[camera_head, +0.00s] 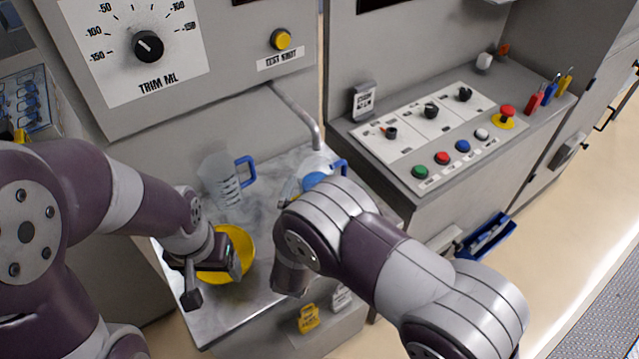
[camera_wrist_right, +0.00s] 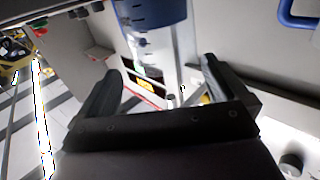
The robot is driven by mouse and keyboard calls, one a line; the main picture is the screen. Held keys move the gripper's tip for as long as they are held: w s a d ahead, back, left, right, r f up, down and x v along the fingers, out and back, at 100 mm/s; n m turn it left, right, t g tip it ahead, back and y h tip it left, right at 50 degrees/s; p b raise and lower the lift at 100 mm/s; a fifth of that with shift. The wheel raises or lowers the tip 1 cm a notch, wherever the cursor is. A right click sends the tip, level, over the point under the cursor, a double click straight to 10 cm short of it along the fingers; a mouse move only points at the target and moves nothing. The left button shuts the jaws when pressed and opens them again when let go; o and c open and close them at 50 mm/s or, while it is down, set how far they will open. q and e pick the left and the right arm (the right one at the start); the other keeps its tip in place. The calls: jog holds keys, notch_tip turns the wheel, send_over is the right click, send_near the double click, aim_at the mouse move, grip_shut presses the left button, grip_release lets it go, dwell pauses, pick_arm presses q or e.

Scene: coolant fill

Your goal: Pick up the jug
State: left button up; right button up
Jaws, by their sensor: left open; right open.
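A clear jug (camera_head: 218,182) with dark markings and a blue handle stands on the marble-look worktop (camera_head: 275,140) in the head view. A second clear vessel (camera_head: 318,165) with blue parts is to its right, largely hidden by my right arm. My left gripper (camera_head: 212,280) is open over the yellow bowl (camera_head: 240,240), in front of the first jug and apart from it. My right gripper (camera_wrist_right: 162,88) is open in the right wrist view; the arm hides its fingers in the head view. A blue part (camera_wrist_right: 152,12) and a blue handle (camera_wrist_right: 297,14) show beyond its fingers; I cannot tell which vessel they belong to.
A metal spout (camera_head: 300,115) reaches over the worktop. A console (camera_head: 440,135) with knobs and coloured buttons stands to the right. A blue bin (camera_head: 488,240) is below it. Yellow (camera_head: 308,318) and white tags are on the cabinet front.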

aim_at(317, 167)
jog(key=w, duration=0.2)
jog(key=w+p, duration=0.1)
jog(key=w, duration=0.3)
jog(key=shift+d+r+p, duration=0.1)
jog(key=shift+d+p, duration=0.2)
jog(key=shift+d, duration=0.1)
jog(key=shift+w, duration=0.15)
jog(key=c, duration=1.6)
jog(key=shift+c, duration=0.2)
